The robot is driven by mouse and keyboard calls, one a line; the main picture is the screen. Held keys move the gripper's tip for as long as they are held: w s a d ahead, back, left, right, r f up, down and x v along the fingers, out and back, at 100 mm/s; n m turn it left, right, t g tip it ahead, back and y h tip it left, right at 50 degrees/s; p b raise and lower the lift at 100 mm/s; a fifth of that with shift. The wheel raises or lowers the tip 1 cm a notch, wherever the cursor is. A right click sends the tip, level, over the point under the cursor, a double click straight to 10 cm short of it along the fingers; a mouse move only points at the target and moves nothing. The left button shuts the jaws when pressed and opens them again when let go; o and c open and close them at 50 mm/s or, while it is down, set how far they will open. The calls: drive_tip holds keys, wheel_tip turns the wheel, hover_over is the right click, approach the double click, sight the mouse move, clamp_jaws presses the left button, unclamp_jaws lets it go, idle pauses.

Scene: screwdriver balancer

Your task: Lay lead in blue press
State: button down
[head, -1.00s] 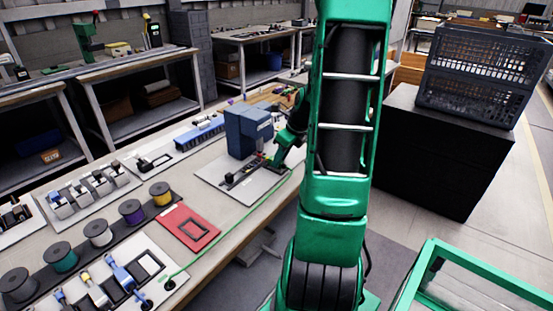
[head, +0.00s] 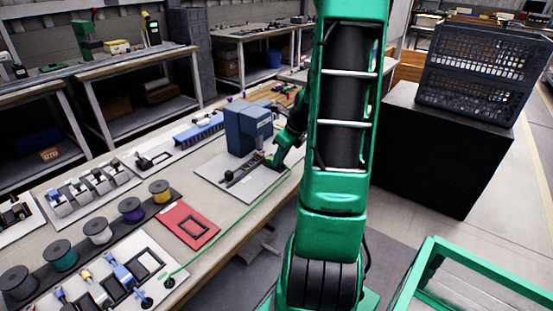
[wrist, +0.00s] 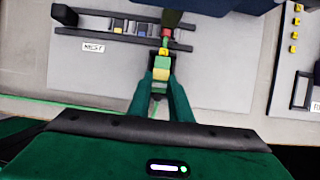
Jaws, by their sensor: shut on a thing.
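The blue press (head: 246,130) stands on a light plate (head: 210,171) on the bench. A dark slotted fixture with coloured blocks, labelled NEST in the wrist view (wrist: 100,27), lies at its foot. My gripper (head: 277,163) is low over the plate in front of the press. In the wrist view my gripper (wrist: 161,78) is shut on a green-and-yellow end piece of the lead (wrist: 162,64), which points at the fixture's coloured blocks. The green lead (head: 222,238) runs back along the bench's front edge to the lower-left board. Exact contact with the fixture is unclear.
A red frame plate (head: 187,226) and a row of spools (head: 97,231) lie left of the press. A blue toothed strip (head: 199,131) is behind. Another plate with yellow pieces (wrist: 295,35) is at the wrist view's right. A black cabinet (head: 440,150) stands right of my arm.

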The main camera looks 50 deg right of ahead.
idle(0.3)
drive_tip(key=c, duration=1.5)
unclamp_jaws()
drive_tip(key=shift+c, duration=0.2)
drive_tip(key=v, duration=1)
drive_tip(key=shift+r, duration=0.35)
drive_tip(key=shift+s, duration=0.15)
